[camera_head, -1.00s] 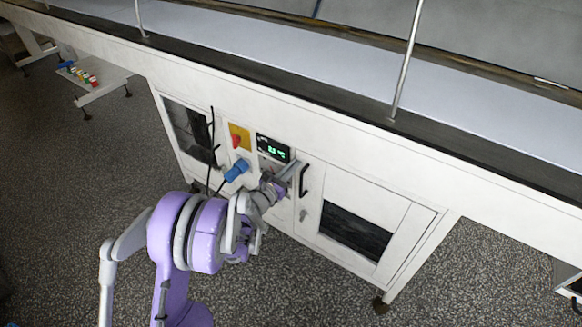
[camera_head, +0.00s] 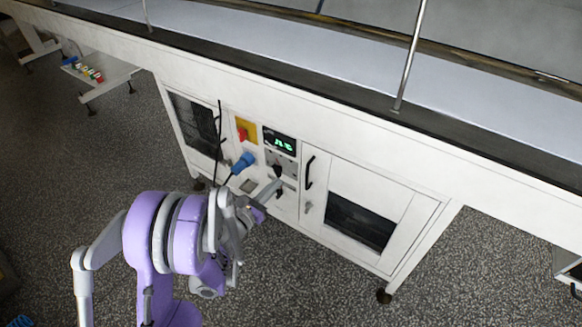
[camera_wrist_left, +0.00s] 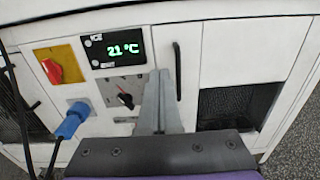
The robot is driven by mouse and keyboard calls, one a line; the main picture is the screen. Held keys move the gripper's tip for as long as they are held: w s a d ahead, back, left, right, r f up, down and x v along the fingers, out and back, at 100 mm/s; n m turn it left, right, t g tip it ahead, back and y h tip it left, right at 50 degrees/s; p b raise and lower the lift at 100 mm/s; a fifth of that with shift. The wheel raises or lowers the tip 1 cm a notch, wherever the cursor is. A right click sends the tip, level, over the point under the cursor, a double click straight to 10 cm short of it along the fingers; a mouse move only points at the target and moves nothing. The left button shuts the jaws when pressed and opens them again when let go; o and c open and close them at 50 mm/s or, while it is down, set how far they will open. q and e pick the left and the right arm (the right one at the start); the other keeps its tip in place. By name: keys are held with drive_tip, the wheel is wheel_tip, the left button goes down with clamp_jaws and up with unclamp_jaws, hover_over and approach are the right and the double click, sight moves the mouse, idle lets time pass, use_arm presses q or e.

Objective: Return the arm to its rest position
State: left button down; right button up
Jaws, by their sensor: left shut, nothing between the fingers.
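My left arm, purple and grey, reaches in from the lower left of the head view. My left gripper (camera_head: 277,187) is shut with nothing in it, in front of the control panel of the white machine. In the left wrist view the shut fingers (camera_wrist_left: 162,95) point at the panel, just right of a black knob (camera_wrist_left: 125,100). The knob also shows in the head view (camera_head: 277,171), with the fingertips just below it. I cannot tell the exact gap to the panel. My right gripper is not in view.
The white machine cabinet (camera_head: 420,215) carries a green display reading 21 °C (camera_wrist_left: 124,50), a red switch on yellow (camera_wrist_left: 52,71), a blue plug (camera_wrist_left: 74,120) with a cable, and a black door handle (camera_wrist_left: 178,72). A conveyor (camera_head: 300,50) runs above. Speckled floor lies clear below.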

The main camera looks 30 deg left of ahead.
use_arm(q)
drive_tip(key=s+d+r+n+g+y, duration=0.1)
drive_tip(key=s+r+n+g+y, duration=0.15)
drive_tip(key=n, duration=0.75)
drive_tip(key=s+r+n+g+y, duration=0.2)
drive_tip(key=r+n+y, duration=0.15)
drive_tip(key=n, duration=0.75)
drive_tip(key=s+d+f+n+g+h, duration=0.25)
drive_tip(key=s+d+n+g, duration=0.25)
drive_tip(key=s+d+n, duration=0.45)
drive_tip(key=s+d+f+n+g+h, duration=0.2)
drive_tip(key=s+d+f+n+g, duration=0.35)
drive_tip(key=s, duration=0.75)
wheel_tip(320, 180, up, 24)
drive_tip(key=w+n+t+p, duration=0.1)
drive_tip(key=w+t+p, duration=0.1)
drive_tip(key=p, duration=1.8)
drive_tip(key=shift+w+a, duration=0.2)
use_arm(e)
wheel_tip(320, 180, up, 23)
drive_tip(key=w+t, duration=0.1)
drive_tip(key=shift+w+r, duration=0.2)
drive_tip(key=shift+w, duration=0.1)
use_arm(q)
drive_tip(key=shift+s+r, duration=0.1)
drive_tip(key=shift+s, duration=0.05)
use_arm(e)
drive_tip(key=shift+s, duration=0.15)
